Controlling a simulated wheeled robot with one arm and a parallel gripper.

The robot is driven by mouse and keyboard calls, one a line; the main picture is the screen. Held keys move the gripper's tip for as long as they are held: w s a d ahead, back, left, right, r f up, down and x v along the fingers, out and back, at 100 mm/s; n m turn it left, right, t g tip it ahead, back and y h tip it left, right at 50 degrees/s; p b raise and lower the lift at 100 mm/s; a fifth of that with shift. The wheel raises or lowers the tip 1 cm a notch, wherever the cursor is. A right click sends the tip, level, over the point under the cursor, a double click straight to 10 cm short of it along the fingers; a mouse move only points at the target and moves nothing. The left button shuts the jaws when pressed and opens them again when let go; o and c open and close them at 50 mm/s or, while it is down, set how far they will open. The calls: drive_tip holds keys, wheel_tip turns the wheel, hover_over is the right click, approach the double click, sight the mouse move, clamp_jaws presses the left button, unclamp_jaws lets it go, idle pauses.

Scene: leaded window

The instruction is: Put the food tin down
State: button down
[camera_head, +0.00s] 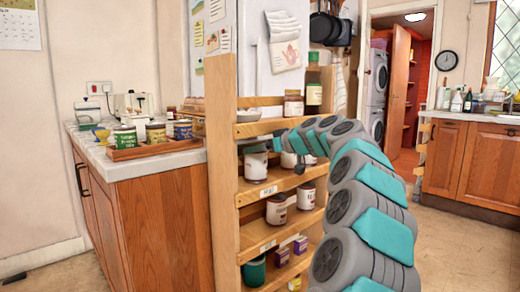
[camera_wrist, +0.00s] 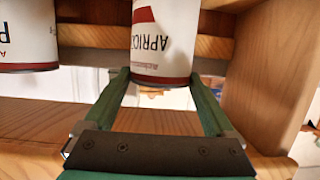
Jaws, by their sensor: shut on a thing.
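In the wrist view my gripper (camera_wrist: 158,84) is shut on a food tin (camera_wrist: 165,38), a white-labelled can with a red band and dark letters that read "APRIC". The fingers grip it near one end, one on each side. Its other end is cut off by the frame edge. A second white-labelled tin (camera_wrist: 28,38) stands to its left, apart from it. I cannot tell whether the held tin touches a board.
A wooden shelf post (camera_wrist: 262,75) is close on the right in the wrist view. Shelves below hold several tins, one of them a white tin (camera_head: 276,210). A counter (camera_head: 150,163) on the left bears a wooden tray (camera_head: 150,151) with several tins.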

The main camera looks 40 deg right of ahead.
drive_tip(key=shift+f, duration=0.15)
unclamp_jaws()
drive_tip(key=shift+s+r, duration=0.15)
drive_tip(key=shift+r, duration=0.1)
drive_tip(key=b+v, duration=0.1)
drive_tip(key=v, duration=1)
drive_tip(key=shift+s, duration=0.35)
drive_tip(key=shift+r, duration=0.1)
